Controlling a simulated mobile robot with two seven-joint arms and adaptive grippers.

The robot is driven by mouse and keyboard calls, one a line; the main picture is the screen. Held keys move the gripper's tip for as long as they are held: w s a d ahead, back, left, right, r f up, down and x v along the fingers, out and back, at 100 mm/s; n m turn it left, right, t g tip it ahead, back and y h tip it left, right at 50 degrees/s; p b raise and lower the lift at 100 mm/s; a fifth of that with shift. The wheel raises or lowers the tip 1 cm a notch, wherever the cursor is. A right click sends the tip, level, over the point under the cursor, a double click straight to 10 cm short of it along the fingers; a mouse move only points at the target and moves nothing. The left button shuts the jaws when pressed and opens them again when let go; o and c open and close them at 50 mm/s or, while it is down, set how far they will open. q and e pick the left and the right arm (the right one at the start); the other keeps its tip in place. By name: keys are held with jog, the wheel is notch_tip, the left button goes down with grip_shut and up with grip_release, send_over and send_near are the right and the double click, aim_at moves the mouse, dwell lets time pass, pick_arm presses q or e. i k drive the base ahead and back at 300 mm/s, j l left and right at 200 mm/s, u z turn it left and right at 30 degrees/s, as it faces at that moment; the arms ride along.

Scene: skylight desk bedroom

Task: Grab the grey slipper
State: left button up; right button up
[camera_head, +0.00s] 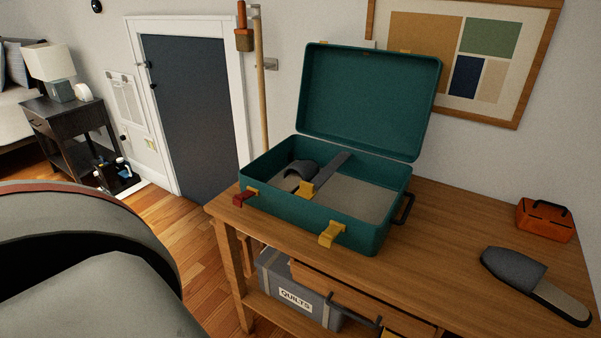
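A grey slipper (515,266) lies on the wooden desk at the right, its closed grey toe toward the upper left and its pale open heel part toward the lower right. A second grey, curved, slipper-like thing (300,168) lies inside the open teal case (330,222), in the left part, partly hidden by the case's front wall. A flat grey strip (333,167) runs across the case beside it. Neither of my grippers shows in the head view.
The case's lid (372,100) stands open at the back. An orange toolbox (545,219) sits behind the slipper on the desk (440,250). The desk between case and slipper is clear. A grey bin labelled QUILTS (296,298) stands below. A framed picture (515,120) hangs behind.

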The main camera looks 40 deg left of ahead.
aim_at(306, 170)
jog(key=j+z, duration=0.1)
jog(key=j, duration=0.9)
jog(key=k+j+z, duration=0.1)
jog(key=j, duration=0.85)
jog(key=k, duration=0.05)
